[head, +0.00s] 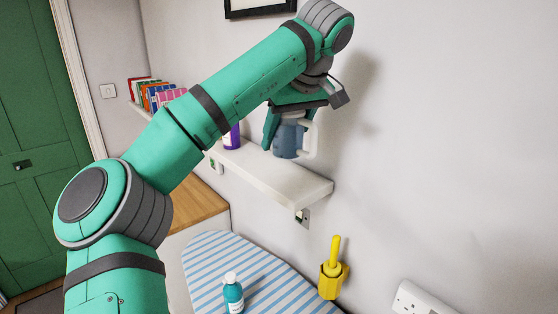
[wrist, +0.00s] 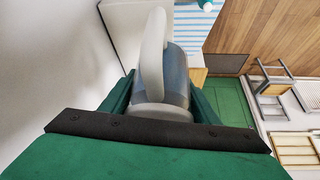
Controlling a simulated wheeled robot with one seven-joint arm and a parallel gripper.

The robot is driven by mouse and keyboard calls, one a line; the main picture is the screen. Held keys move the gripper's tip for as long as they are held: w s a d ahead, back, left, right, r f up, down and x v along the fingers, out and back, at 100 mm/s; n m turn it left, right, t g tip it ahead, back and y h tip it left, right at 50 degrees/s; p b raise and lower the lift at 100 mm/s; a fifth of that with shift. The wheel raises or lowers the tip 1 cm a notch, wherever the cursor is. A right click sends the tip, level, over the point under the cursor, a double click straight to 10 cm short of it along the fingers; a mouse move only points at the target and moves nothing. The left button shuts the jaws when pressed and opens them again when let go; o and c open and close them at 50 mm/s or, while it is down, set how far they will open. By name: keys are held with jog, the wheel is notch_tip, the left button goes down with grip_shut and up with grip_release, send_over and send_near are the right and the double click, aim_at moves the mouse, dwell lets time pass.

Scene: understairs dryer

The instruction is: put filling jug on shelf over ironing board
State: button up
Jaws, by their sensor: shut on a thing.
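The filling jug (head: 288,139) is blue-grey and see-through with a pale handle. My gripper (head: 285,121) is shut on it from above, and the jug looks upright. The jug is over the white wall shelf (head: 293,183), right of a purple bottle; whether its base touches the shelf I cannot tell. In the wrist view the jug (wrist: 173,80) sits between my fingers, its handle towards the camera's top. The striped ironing board (head: 212,264) is below the shelf and also shows at the top of the wrist view (wrist: 195,28).
The purple bottle (head: 232,136) stands on the shelf, partly behind my arm. A teal bottle (head: 233,293) and a yellow holder with a handle (head: 332,276) are at the ironing board. Books (head: 155,95) fill the shelf's far end. The shelf's near end is bare.

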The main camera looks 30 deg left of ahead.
jog(key=w+a+f, duration=0.1)
jog(key=w+f, duration=0.1)
jog(key=w+a+f, duration=0.1)
jog(key=w+f, duration=0.1)
jog(key=w+a+f, duration=0.1)
jog(key=w+f, duration=0.1)
jog(key=f, duration=0.1)
jog(key=shift+w+a, duration=0.3)
jog(key=shift+w, duration=0.1)
notch_tip(320, 180, down, 3)
jog(key=shift+a+r, duration=0.1)
jog(key=shift+a, duration=0.05)
jog(key=shift+w+f, duration=0.2)
jog(key=shift+f, duration=0.15)
jog(key=o, duration=1.4)
jog(key=shift+d, duration=0.2)
jog(key=shift+c, duration=0.2)
jog(key=shift+s+a, duration=0.2)
jog(key=shift+s, duration=0.05)
jog(key=v, duration=1.2)
jog(key=shift+w+r, duration=0.15)
jog(key=shift+d, duration=0.1)
